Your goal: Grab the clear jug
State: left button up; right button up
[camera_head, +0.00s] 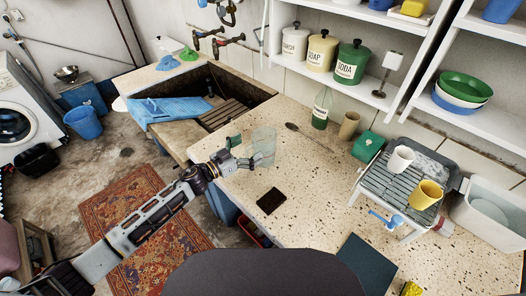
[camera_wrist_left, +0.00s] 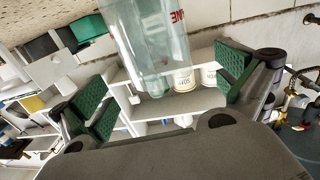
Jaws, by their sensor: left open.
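The clear jug (camera_head: 264,145) stands on the speckled counter near the sink's front right corner. It is see-through and pale. My left gripper (camera_head: 240,152) is open, just left of the jug, with its green-padded fingers pointing toward it. In the left wrist view the jug (camera_wrist_left: 150,35), with red lettering on it, shows ahead between the spread fingers (camera_wrist_left: 165,88). I cannot tell whether a fingertip touches it. My right gripper is not in view.
A dark flat block (camera_head: 271,201) lies on the counter in front of the jug. A spoon (camera_head: 308,137) and a green-filled bottle (camera_head: 322,107) are behind it to the right. A drying rack (camera_head: 377,190) with cups stands further right.

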pick_arm(q)
jog(key=shift+w+d, duration=0.2)
jog(key=shift+d, duration=0.1)
jog(key=shift+x, duration=1)
jog(key=shift+w+d+f, duration=0.1)
jog(key=shift+w+d, duration=0.25)
jog(key=shift+d, duration=0.35)
jog(key=shift+w+d, duration=0.3)
jog(key=shift+d, duration=0.1)
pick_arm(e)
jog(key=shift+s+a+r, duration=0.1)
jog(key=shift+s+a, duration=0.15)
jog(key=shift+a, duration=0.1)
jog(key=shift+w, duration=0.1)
